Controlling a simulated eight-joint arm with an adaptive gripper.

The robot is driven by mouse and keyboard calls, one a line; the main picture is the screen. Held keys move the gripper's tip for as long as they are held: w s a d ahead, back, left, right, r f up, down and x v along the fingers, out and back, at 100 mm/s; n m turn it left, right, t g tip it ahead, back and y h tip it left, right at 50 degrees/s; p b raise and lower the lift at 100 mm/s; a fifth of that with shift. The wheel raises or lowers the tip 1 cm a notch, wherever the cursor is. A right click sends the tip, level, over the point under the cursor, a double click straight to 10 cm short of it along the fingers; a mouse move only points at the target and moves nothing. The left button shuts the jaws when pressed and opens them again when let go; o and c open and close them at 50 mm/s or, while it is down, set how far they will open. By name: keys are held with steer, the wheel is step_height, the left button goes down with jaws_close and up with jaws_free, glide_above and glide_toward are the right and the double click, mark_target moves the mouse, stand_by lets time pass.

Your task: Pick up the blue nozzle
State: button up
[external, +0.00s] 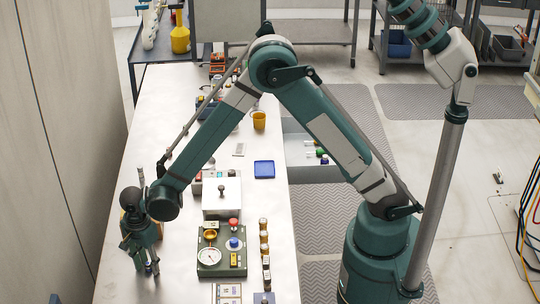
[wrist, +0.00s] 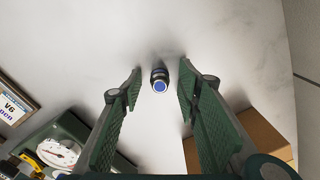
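The blue nozzle (wrist: 160,84) is a small dark cylinder with a bright blue round end facing the camera. In the wrist view it is on the pale bench top, between and slightly beyond the fingertips of my gripper (wrist: 160,76). My gripper is open, with a finger on each side of the nozzle and a gap to both. In the external view my gripper (external: 150,268) points down over the left part of the bench. The nozzle is hard to make out there among the fingers.
A green gauge box (external: 222,262) stands right of my gripper, with a white box (external: 222,206) behind it. A brown box (wrist: 264,137) is close to the right finger in the wrist view. A framed label (wrist: 12,108) lies at left. The bench (external: 180,250) beyond the fingertips is clear.

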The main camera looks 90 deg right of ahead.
mark_target(148, 263)
stand_by(0.4)
steer(key=c, duration=1)
steer(key=shift+r, duration=0.15)
steer(key=shift+r, duration=4.9)
